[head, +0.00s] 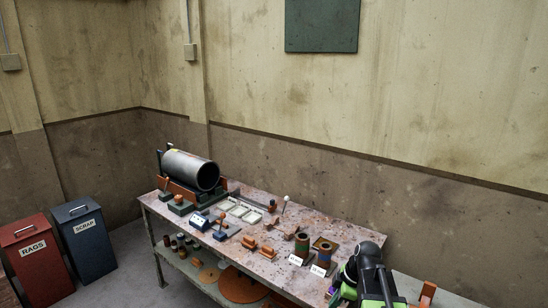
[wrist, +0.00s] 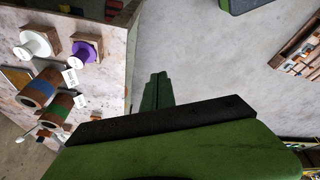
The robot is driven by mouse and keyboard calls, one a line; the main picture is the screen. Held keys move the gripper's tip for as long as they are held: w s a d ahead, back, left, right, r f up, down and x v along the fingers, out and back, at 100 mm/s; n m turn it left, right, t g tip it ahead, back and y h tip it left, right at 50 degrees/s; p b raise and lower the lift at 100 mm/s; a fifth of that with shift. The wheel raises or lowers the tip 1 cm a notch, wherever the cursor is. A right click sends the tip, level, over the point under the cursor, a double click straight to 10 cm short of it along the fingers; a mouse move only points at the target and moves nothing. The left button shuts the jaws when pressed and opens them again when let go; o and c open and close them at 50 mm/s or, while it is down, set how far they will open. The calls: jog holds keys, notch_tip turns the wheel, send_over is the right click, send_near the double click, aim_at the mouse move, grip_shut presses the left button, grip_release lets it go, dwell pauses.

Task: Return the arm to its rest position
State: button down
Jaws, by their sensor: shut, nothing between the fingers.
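My gripper shows in the wrist view as dark green fingers (wrist: 157,92) set close together. It is shut and holds nothing. It is over the grey floor, just right of the workbench edge, apart from the items on the bench. In the head view, my green and black arm is at the lower right, in front of the right part of the workbench (head: 330,222). The fingertips cannot be made out there.
The bench carries a large grey pipe (head: 190,170), banded rollers (head: 324,255) and small tools. The wrist view shows a white spool (wrist: 35,45) and a purple spool (wrist: 85,52). A red bin (head: 35,262) and dark blue bin (head: 86,248) stand left. Grey floor (wrist: 215,60) is clear.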

jog(key=s+a+m+g+h, duration=0.1)
jog(key=s+a+m, duration=0.35)
jog(key=a, duration=0.45)
jog(key=s+d+m, duration=0.1)
jog(key=m, duration=0.2)
jog(key=s+d+m+h, duration=0.1)
jog(key=m, duration=0.3)
jog(key=s+d+f+m+h, duration=0.1)
jog(key=m, duration=0.3)
jog(key=shift+s+d+f+g, duration=0.1)
jog(key=shift+s+g, duration=0.2)
